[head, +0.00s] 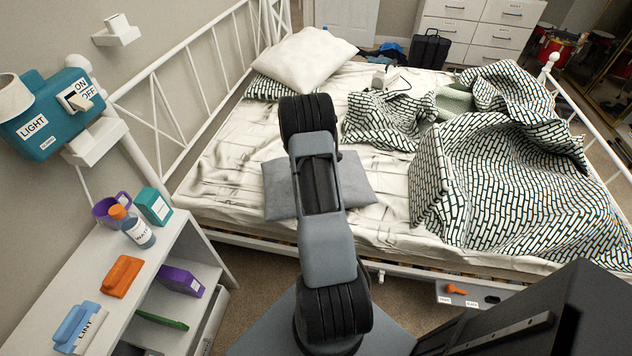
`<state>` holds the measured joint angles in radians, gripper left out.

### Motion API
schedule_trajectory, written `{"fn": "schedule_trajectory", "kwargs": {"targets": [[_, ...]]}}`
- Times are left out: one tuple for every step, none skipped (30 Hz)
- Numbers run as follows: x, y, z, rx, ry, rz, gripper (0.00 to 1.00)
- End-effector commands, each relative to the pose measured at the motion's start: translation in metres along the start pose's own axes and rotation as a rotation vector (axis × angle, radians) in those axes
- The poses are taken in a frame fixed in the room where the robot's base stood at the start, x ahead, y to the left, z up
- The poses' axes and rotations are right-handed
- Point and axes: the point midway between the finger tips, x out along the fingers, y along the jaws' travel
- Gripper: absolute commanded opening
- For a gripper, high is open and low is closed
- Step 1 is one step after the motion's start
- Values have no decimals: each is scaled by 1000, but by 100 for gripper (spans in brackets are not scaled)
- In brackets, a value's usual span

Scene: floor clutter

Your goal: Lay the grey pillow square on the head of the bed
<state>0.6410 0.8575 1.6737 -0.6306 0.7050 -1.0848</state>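The grey pillow (355,186) lies flat on the near side of the white bed sheet (225,165), close to the bed's front edge. My arm crosses over it and hides its middle. The bed's head is at the left, at the white metal headboard (150,73). A white pillow (303,57) lies there toward the far side, tilted on top of a black-and-white patterned pillow (262,91). My gripper does not show; my arm's links hide whatever lies behind them. I cannot tell whether it touches the grey pillow.
A rumpled patterned blanket (500,180) covers the right part of the bed. A small white item (384,78) lies on its far part. A white shelf unit (90,285) with a bottle (138,232) and boxes stands at the left. The sheet near the headboard is bare.

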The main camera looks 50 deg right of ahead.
Motion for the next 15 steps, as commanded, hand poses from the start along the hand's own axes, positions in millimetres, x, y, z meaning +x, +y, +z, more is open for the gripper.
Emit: {"fn": "schedule_trajectory", "kwargs": {"targets": [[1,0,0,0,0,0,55],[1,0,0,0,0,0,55],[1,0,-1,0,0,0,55],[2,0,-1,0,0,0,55],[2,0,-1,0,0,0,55],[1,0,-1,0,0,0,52],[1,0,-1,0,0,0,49],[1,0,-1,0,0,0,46],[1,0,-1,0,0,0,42],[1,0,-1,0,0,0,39],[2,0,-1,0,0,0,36],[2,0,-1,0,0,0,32],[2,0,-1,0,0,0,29],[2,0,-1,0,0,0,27],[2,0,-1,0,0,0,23]]}}
